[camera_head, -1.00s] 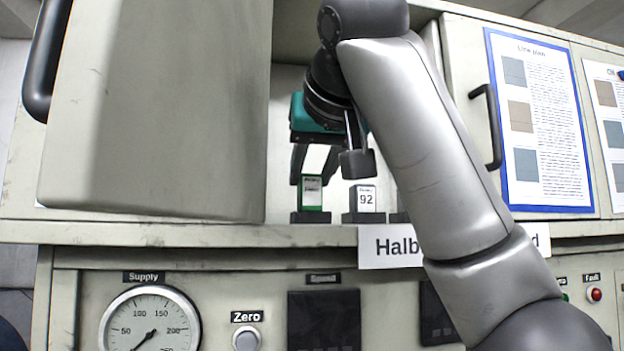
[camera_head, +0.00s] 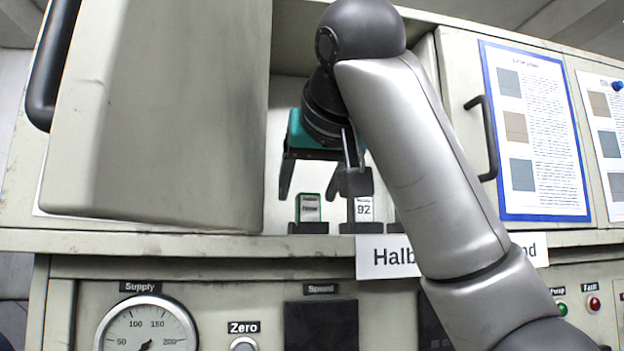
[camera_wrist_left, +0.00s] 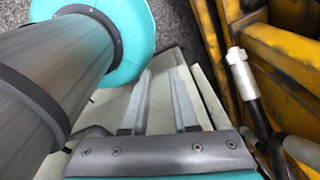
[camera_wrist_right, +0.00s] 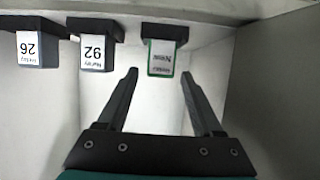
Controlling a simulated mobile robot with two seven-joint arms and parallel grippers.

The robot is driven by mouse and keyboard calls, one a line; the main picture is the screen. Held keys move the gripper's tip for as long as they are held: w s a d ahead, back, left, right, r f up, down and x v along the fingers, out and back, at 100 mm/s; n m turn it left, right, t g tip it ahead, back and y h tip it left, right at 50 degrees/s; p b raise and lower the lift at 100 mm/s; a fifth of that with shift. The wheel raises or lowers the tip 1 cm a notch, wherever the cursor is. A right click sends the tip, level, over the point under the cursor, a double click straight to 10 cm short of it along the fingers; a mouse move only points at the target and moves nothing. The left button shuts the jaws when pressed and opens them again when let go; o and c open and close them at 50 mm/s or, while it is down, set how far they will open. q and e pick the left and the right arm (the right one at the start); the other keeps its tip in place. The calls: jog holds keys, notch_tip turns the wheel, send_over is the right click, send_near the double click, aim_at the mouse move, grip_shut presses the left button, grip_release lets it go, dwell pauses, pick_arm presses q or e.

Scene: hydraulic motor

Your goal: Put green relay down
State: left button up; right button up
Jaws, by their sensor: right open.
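A relay marked 92 (camera_wrist_right: 93,52) stands beside the green one, and another marked 26 (camera_wrist_right: 36,48) stands past it. The open cabinet door (camera_head: 155,120) is close on the left. A label strip (camera_head: 385,257) runs below the shelf. A yellow frame (camera_wrist_left: 285,60) is near my left gripper.

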jog(key=shift+r, duration=0.2)
jog(key=b+v, duration=0.5)
jog(key=v, duration=0.7)
dwell(0.8)
